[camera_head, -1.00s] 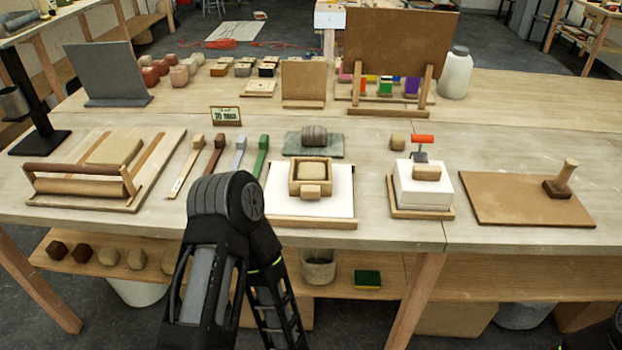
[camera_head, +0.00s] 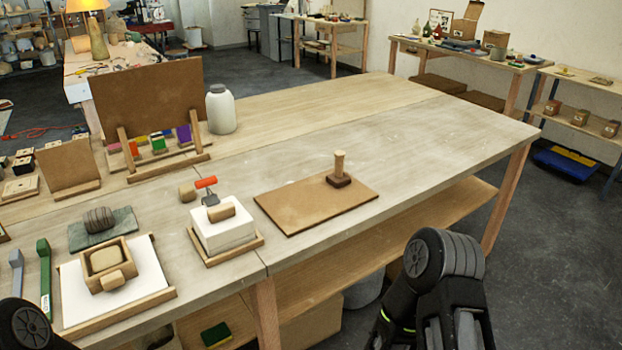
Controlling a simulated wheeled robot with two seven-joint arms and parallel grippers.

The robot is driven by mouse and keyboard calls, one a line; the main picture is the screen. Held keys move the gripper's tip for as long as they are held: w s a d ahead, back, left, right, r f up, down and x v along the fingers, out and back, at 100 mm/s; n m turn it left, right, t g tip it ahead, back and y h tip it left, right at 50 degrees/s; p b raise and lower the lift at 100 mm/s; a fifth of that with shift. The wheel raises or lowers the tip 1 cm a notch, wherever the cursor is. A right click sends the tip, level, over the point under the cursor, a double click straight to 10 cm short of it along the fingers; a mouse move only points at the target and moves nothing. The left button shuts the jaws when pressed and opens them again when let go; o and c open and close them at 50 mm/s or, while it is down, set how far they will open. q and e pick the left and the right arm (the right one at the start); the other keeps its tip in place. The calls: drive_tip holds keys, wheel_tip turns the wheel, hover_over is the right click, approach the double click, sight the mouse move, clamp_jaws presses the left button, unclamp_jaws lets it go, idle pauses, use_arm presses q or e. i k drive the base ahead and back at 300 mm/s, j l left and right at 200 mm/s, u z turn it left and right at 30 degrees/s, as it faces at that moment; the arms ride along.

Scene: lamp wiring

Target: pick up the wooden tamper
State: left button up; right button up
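The wooden tamper (camera_head: 339,169) stands upright on a brown board (camera_head: 315,204) on the right part of the workbench. It has a pale round handle and a darker square base. Nothing touches it but the board. My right arm rises from the bottom right of the view, in front of the bench edge and apart from the tamper; its gripper fingers do not show. Only a bit of my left arm shows at the bottom left corner, and its gripper is out of view.
A white jar (camera_head: 220,110) and an upright brown panel (camera_head: 148,92) stand behind. The bench top (camera_head: 440,125) right of the board is clear.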

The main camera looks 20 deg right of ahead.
sight(337, 179)
drive_tip(key=l+z, duration=0.1)
drive_tip(key=z, duration=0.35)
drive_tip(key=i+l+z, duration=0.35)
drive_tip(key=l, duration=0.25)
drive_tip(key=i+l+z, duration=0.4)
drive_tip(key=i, duration=0.25)
drive_tip(key=i+l, duration=0.35)
